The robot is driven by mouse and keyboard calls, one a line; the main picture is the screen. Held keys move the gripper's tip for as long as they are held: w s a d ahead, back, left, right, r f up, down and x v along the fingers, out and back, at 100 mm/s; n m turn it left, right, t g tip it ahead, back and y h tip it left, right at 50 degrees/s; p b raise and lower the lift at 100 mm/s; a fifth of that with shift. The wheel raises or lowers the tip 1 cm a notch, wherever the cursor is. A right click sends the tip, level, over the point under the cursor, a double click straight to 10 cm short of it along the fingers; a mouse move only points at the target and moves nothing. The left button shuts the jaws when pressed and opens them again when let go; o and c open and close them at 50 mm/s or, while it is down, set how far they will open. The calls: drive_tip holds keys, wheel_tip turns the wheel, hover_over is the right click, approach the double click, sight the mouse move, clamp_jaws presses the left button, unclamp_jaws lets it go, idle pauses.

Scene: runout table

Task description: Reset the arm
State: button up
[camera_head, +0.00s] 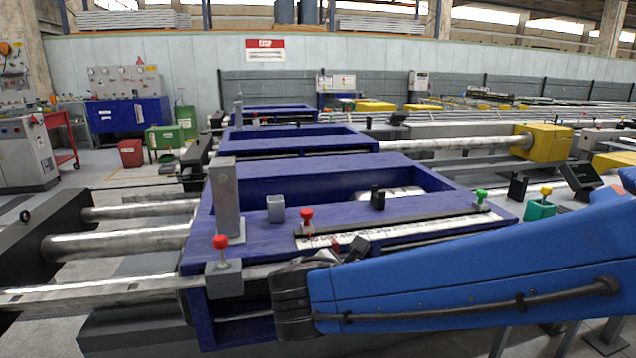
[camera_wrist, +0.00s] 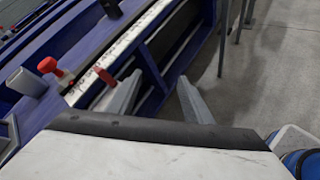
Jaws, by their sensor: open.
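My blue arm (camera_head: 470,262) reaches in from the right in the head view, across the front of the nearest blue frame. Its dark wrist sits low at the frame's front side. In the wrist view my gripper (camera_wrist: 160,78) shows two grey fingers spread apart with nothing between them. The left finger appears close to the frame's edge, near a small red piece (camera_wrist: 105,76); I cannot tell if they touch. The right finger is over the frame's side and the grey floor. In the head view the fingers are mostly hidden or too small to read.
The blue frame (camera_head: 300,168) carries a red knob (camera_head: 307,214), a green knob (camera_head: 481,195), a grey cup (camera_head: 276,208) and a white scale strip. Another red knob (camera_head: 219,242) stands at its left corner. A teal cup (camera_head: 540,209) is at right. Floor is open beside the frame.

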drive_tip(key=s+d+f+m+g, duration=0.25)
drive_tip(key=d+m, duration=0.25)
drive_tip(key=d, duration=0.4)
drive_tip(key=s+d+f+m+g+y, duration=0.1)
drive_tip(key=s+d+f+m+y, duration=0.1)
drive_tip(key=s+d+m, duration=0.3)
drive_tip(key=s+d+f+m+g+y, duration=0.2)
drive_tip(key=s+d+m+y, duration=0.2)
drive_tip(key=s+m, duration=0.5)
drive_tip(key=shift+d+f+m, duration=0.2)
drive_tip(key=shift+d+m, duration=0.65)
drive_tip(key=shift+m, duration=1.65)
drive_tip(key=shift+s+g, duration=0.1)
drive_tip(key=shift+g, duration=0.15)
